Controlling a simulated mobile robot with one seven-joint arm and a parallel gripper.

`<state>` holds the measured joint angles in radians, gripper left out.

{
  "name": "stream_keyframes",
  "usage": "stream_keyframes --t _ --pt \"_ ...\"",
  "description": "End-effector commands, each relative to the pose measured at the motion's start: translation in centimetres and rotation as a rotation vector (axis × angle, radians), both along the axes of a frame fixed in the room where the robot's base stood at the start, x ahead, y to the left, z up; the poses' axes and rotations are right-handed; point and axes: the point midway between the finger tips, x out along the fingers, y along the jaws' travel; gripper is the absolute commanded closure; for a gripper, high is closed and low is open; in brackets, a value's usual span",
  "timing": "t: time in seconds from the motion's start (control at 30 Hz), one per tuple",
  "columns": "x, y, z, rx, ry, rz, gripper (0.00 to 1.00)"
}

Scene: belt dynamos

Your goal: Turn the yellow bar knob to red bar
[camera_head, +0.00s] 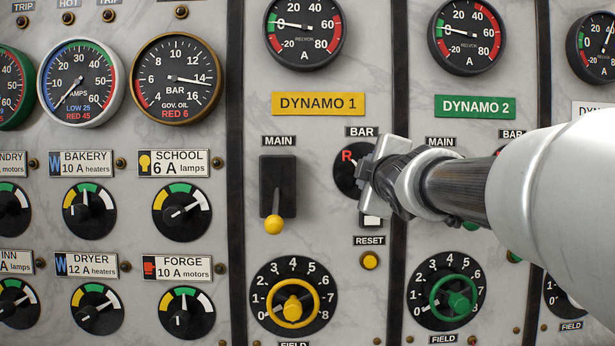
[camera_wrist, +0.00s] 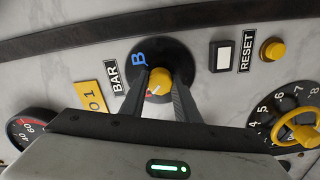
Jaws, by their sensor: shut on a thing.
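The yellow bar knob (camera_wrist: 160,76) sits on a round black dial (camera_wrist: 182,54) beside the BAR label (camera_wrist: 115,78). My gripper (camera_wrist: 158,85) is shut on the knob, one finger on each side. A blue letter B (camera_wrist: 139,57) shows on the dial in the wrist view. In the head view my gripper (camera_head: 376,172) covers the knob and most of the dial (camera_head: 345,178), leaving a red letter R (camera_head: 347,156) visible at the upper left. A small pale and red patch shows low on the knob, but I cannot tell where its pointer aims.
The yellow DYNAMO 1 plate (camera_head: 318,104) is above. The main lever (camera_head: 275,222) with its yellow ball is to the left, ball down. Below are the yellow reset button (camera_head: 370,261) and yellow field wheel (camera_head: 293,305). My arm covers part of the DYNAMO 2 panel.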

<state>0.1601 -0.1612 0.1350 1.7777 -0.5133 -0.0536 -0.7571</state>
Motion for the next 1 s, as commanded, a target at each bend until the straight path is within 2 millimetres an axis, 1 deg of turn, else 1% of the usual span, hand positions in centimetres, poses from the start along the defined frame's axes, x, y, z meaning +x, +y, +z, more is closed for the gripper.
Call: stream_keyframes --t 0.2,0.57,0.6,0.7,1.0 --pt "0.0 0.02 0.27 -0.032 -0.006 0.002 0.94" --pt "-0.01 0.03 0.31 -0.035 -0.007 0.001 0.94" --pt "-0.01 0.03 0.31 -0.035 -0.007 0.001 0.68" --pt "-0.01 0.01 0.27 -0.034 -0.006 0.002 0.53" --pt "-0.11 0.03 0.14 -0.033 -0.002 0.0 0.53"
